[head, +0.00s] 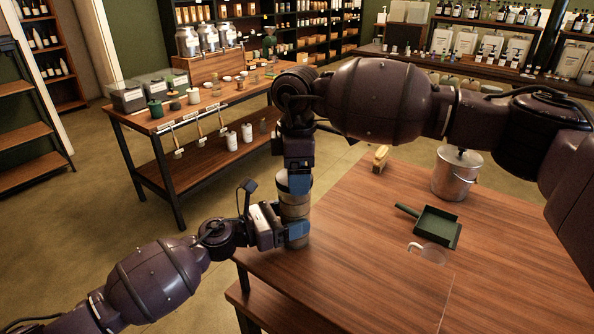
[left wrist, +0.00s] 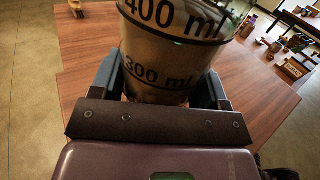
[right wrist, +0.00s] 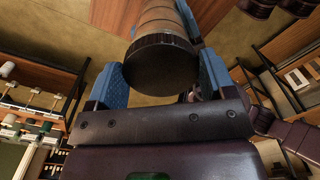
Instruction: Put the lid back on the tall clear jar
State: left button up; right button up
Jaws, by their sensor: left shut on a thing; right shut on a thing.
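The tall clear jar (head: 295,211) stands upright near the left corner of the wooden table. Its ml markings show in the left wrist view (left wrist: 172,55). My left gripper (head: 285,237) is shut around the jar's lower body, one blue finger on each side. The dark, ridged lid (right wrist: 161,62) is between the blue fingers of my right gripper (right wrist: 165,78). In the head view my right gripper (head: 297,180) comes down over the jar's top. The lid is at the jar's mouth; I cannot tell whether it is fully seated.
On the wooden table (head: 350,285) are a metal pail (head: 456,176), a green dustpan (head: 437,226), a brush (head: 380,158) and a clear, rimmed object (head: 431,254). The table's left edge is close to the jar. A display table (head: 168,122) stands beyond the floor gap.

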jog(key=m, duration=0.1)
jog(key=a+m, duration=0.1)
jog(key=shift+s+a+m, duration=0.15)
jog(key=shift+s+m, duration=0.15)
jog(key=shift+s, duration=0.05)
jog(key=shift+d+r+m, duration=0.1)
jog(key=shift+d+m, duration=0.1)
jog(key=shift+m, duration=0.3)
jog(key=shift+w+d+m, duration=0.15)
jog(key=shift+d+m, duration=0.15)
jog(key=o, duration=0.9)
jog(key=shift+d, duration=0.15)
jog(key=shift+c, duration=0.2)
jog(key=shift+r, duration=2.2)
